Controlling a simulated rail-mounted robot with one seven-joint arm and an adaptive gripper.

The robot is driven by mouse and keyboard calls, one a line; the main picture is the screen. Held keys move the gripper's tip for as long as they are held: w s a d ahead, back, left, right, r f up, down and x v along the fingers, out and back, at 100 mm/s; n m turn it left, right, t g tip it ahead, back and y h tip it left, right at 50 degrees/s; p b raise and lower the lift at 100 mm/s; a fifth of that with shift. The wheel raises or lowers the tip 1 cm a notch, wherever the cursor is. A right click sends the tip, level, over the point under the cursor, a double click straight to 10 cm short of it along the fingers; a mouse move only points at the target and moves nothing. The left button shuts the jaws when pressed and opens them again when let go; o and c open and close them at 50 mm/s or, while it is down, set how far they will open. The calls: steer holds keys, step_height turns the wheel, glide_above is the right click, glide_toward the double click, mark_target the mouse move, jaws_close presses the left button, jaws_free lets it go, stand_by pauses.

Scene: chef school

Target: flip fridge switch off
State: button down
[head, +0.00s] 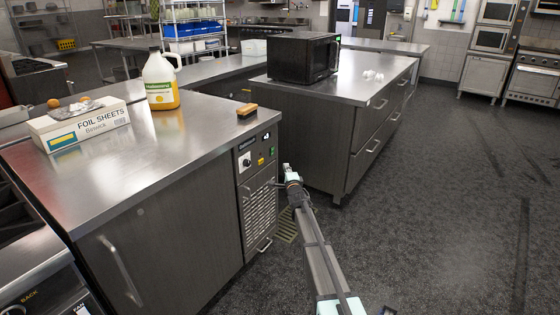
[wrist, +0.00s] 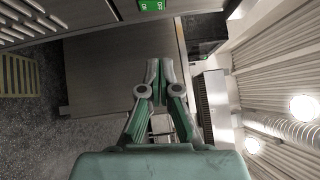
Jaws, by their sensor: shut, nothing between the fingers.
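The steel counter (head: 190,150) above the fridge bears a brush (head: 246,110), a yellow jug (head: 161,80) and a foil box (head: 80,124). A second counter (head: 345,88) with a microwave (head: 303,57) stands behind my gripper. The floor (head: 440,200) on the right is clear.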

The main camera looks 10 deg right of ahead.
glide_toward(274, 149)
steer(key=w+d, duration=0.3)
steer(key=w, duration=0.1)
steer(key=shift+w+a+r+b, duration=0.15)
steer(key=shift+w+a, duration=0.4)
steer(key=shift+a, duration=0.25)
steer(key=shift+w+a+r+b, duration=0.2)
steer(key=shift+w+a, duration=0.35)
steer(key=shift+a, duration=0.25)
steer(key=shift+w+a+r+p, duration=0.15)
steer(key=shift+r+p, duration=0.2)
steer(key=shift+p, duration=0.6)
steer(key=shift+f, duration=0.25)
